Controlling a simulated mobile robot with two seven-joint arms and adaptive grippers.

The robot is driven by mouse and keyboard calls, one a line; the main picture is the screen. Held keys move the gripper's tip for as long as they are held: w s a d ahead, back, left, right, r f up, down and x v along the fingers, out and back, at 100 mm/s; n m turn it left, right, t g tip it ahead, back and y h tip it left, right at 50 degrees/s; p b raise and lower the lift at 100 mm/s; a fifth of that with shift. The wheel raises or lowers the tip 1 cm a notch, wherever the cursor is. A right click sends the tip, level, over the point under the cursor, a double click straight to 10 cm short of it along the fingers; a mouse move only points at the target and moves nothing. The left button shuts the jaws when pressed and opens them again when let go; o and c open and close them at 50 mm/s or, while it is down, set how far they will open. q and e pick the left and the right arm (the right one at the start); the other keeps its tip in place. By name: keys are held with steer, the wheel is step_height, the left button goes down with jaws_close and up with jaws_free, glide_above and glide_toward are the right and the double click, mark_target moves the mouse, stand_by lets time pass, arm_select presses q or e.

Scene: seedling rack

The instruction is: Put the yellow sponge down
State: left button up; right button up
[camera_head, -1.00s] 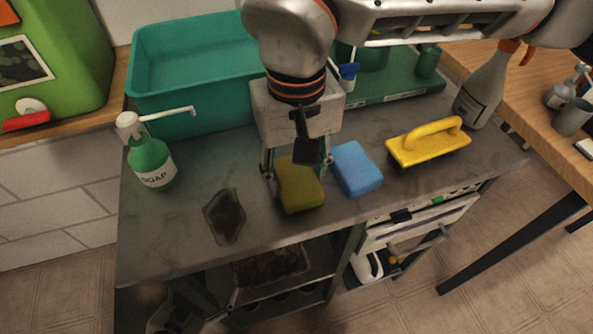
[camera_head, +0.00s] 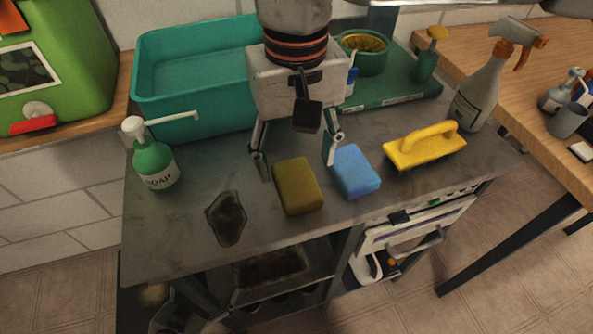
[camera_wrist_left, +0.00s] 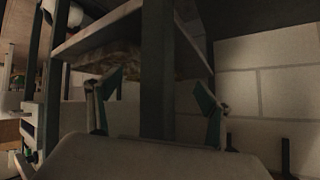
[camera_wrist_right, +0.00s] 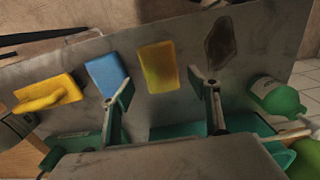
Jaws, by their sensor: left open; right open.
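The yellow sponge (camera_head: 299,186) lies flat on the grey worktop (camera_head: 200,262), left of the blue sponge (camera_head: 356,172) with a narrow gap between them. It also shows in the right wrist view (camera_wrist_right: 158,66), beyond the fingertips. My right gripper (camera_head: 297,167) is open and empty, just above and behind the yellow sponge, fingers apart on either side. Its right finger is close to the blue sponge; I cannot tell whether they touch. My left gripper (camera_wrist_left: 152,90) is open and empty in its wrist view, low down before a shelf frame.
A green soap bottle (camera_head: 153,165) and a dark stain (camera_head: 226,218) are at the left. A green tub (camera_head: 190,118) stands behind. A yellow float (camera_head: 425,148) and spray bottle (camera_head: 478,95) are at the right. The front strip of worktop is clear.

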mark_target(296, 180)
step_height(296, 180, up, 7)
steer(key=shift+p, duration=0.45)
steer(key=shift+f, duration=0.1)
